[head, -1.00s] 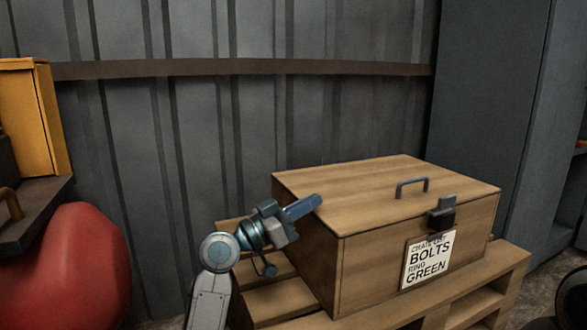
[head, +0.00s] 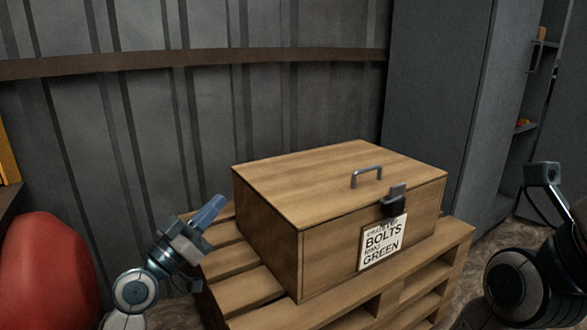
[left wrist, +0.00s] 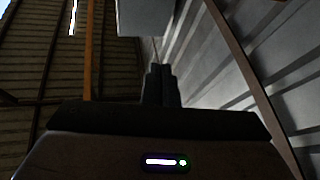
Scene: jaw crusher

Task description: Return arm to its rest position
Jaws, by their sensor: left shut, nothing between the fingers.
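My left gripper (head: 210,212) is shut and empty. In the head view it points up and to the right, beside the left side of a closed wooden crate (head: 270,242), apart from it. In the left wrist view its dark fingers (left wrist: 160,84) are together, with the wall and roof beyond. Part of my right arm (head: 515,285) shows at the right edge of the head view; the fingers of its gripper cannot be made out.
The crate has a handle (head: 367,173), a dark latch (head: 393,202) and a label reading BOLTS (head: 383,241). It stands on a wooden pallet (head: 235,292). A red rounded object (head: 48,270) is at left. A grey cabinet (head: 437,90) with an open shelf side stands at right.

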